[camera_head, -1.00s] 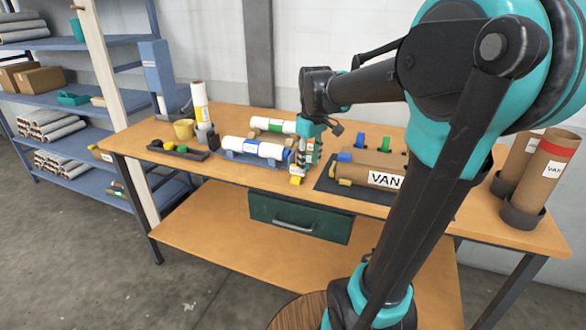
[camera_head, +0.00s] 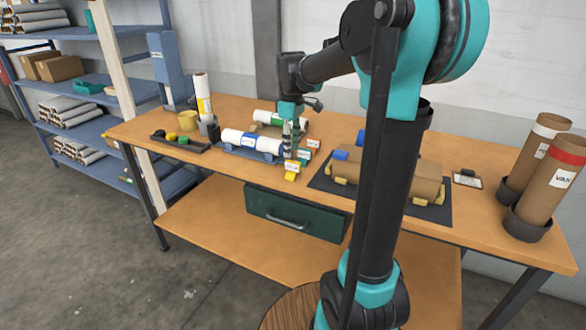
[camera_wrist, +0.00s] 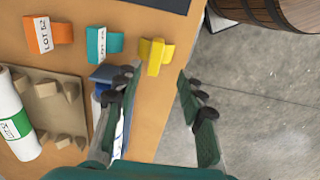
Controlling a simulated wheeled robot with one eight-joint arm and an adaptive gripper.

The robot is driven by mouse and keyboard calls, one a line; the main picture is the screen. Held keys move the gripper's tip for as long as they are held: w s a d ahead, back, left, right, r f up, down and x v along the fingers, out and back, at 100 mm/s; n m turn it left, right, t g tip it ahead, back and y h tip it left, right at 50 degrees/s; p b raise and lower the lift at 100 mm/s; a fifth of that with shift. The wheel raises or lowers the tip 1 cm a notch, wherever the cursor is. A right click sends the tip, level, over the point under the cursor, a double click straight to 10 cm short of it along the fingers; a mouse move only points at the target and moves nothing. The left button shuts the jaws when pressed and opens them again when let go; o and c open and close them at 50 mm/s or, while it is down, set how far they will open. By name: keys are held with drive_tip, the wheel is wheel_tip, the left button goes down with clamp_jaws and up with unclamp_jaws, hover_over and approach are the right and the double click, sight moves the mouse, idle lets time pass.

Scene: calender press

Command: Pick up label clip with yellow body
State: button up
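The label clip with the yellow body (camera_head: 292,169) stands near the front edge of the workbench, its white label facing the front. In the wrist view the yellow clip (camera_wrist: 156,56) lies just past my fingertips, between their lines and slightly nearer the left finger. My gripper (camera_wrist: 159,72) is open and empty, pointing down. In the head view my gripper (camera_head: 289,150) hangs over the bench just above and behind the yellow clip. I cannot tell the exact height gap.
A teal clip (camera_wrist: 98,45) and an orange clip (camera_wrist: 42,35) stand in a row beside the yellow one. A white roll on a blue cradle (camera_head: 251,142) sits left of the gripper. A brown roll on a dark mat (camera_head: 430,213) lies to the right. The bench's front edge is close.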

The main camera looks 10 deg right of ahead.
sight(293, 161)
drive_tip(key=shift+w+d+f, duration=0.15)
drive_tip(key=shift+f, duration=1.6)
drive_tip(key=shift+w+d+f, duration=0.1)
drive_tip(key=shift+d+f, duration=0.05)
drive_tip(key=shift+f, duration=1.6)
clamp_jaws()
